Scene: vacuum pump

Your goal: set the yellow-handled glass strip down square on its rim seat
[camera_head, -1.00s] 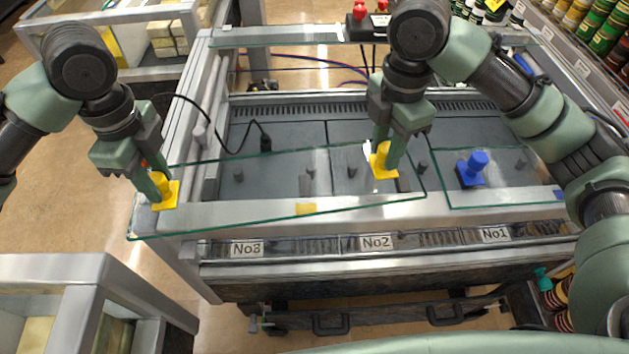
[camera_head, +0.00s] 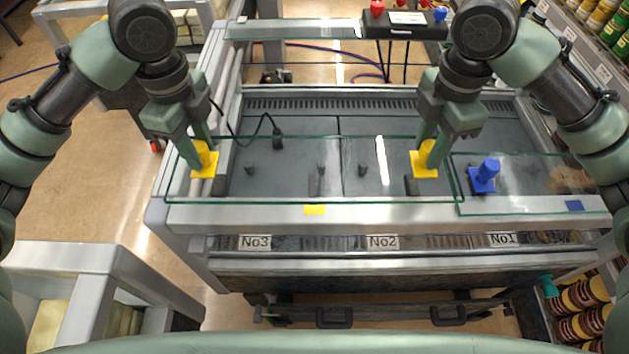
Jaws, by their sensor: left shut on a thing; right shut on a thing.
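The long clear glass strip (camera_head: 300,180) with green edges lies across the left and middle of the grey case's front, nearly parallel to the front rim (camera_head: 380,214). My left gripper (camera_head: 201,160) is shut on its left yellow handle (camera_head: 204,172). My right gripper (camera_head: 427,158) is shut on its right yellow handle (camera_head: 424,172). The strip's right end meets or slightly overlaps the edge of a shorter glass strip with a blue handle (camera_head: 485,176). I cannot tell whether the strip touches the rim or hovers just above it.
A yellow mark (camera_head: 314,210) and a blue mark (camera_head: 573,206) sit on the front rim. A black cable (camera_head: 262,128) hangs into the case. Shelved jars line the right.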

